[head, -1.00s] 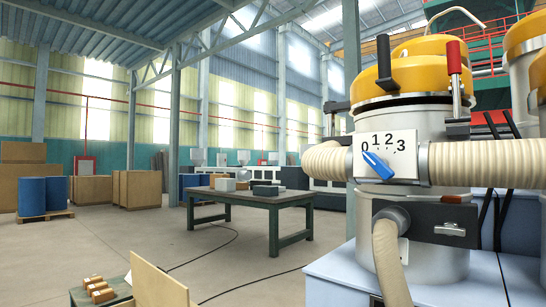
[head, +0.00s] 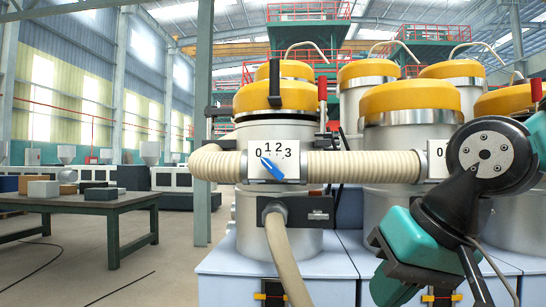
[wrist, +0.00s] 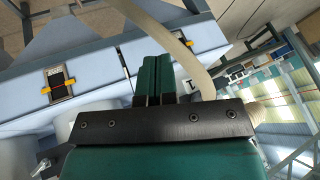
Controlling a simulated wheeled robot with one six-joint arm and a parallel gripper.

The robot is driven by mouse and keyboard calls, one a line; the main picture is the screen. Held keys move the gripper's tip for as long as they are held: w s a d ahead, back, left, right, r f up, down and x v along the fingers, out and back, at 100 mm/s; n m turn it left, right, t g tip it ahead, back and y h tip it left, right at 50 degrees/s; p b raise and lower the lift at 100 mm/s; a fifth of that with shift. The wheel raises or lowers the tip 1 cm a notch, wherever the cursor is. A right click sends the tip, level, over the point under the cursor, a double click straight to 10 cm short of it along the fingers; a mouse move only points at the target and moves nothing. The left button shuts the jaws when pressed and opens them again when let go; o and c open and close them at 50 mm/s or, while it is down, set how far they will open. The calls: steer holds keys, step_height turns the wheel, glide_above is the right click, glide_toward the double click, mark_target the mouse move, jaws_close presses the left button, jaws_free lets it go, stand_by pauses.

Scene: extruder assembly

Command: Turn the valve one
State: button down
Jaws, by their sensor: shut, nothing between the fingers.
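A white valve plate (head: 274,160) marked 0 to 3 sits on the left hopper, between two ribbed hoses. Its blue pointer knob (head: 271,169) tilts up-left toward 0. A second numbered plate (head: 436,160) to the right is mostly hidden behind my arm. No label tells which one is valve one. In the wrist view my gripper (wrist: 156,60) has its two green fingers pressed together, shut and empty. In the head view my arm is at the right, well apart from the left plate.
Cream ribbed hoses (head: 364,165) run beside the plate. A bent hose (head: 284,255) hangs below it. Several yellow-lidded hoppers stand on a pale blue base (head: 230,270). A table (head: 80,203) with boxes stands at the left, with open floor before it.

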steer(key=w+a+r+m+t+y, duration=0.1)
steer(key=w+r+m+t, duration=0.15)
steer(key=r, duration=0.45)
steer(key=w+a+r+m+t, duration=0.1)
steer(key=w+a+r, duration=0.15)
steer(key=r, duration=0.35)
steer(key=m+t+y+p, duration=0.1)
steer(key=m+t, duration=0.1)
steer(key=m, duration=0.1)
glide_toward(281, 171)
steer(key=p+x, duration=0.5)
steer(key=shift+w+r, duration=0.15)
steer(key=shift+r, duration=0.05)
steer(key=shift+a+f, duration=0.35)
steer(key=shift+f, duration=0.25)
